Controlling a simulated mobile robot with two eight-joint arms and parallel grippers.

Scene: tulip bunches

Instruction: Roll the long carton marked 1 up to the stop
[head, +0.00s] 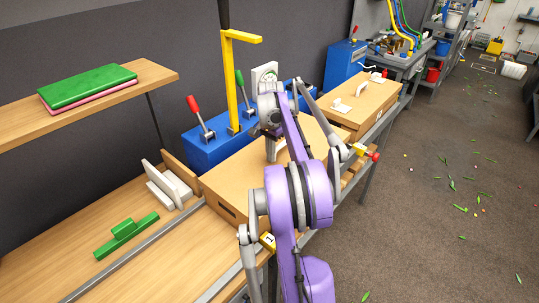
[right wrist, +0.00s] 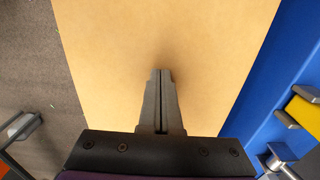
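A long tan carton (head: 228,178) lies on the bench line in the middle of the head view, partly hidden behind my right arm. A small yellow tag (head: 267,241) with a dark mark, seemingly a 1, shows by its near side. My right gripper (head: 272,153) points down over the carton's top. In the right wrist view its fingers (right wrist: 160,78) are together and empty, over the plain carton top (right wrist: 165,30); whether they touch it is unclear. An upright wooden board (head: 180,178) stands at the carton's left end; I cannot tell if it is the stop. My left gripper is not in view.
A blue box (head: 215,152) with levers and a yellow post (head: 228,85) stands behind the carton. Another tan carton (head: 372,98) lies farther right. White blocks (head: 168,187) and a green piece (head: 125,233) lie on the left bench. A metal rail (head: 130,256) runs along it.

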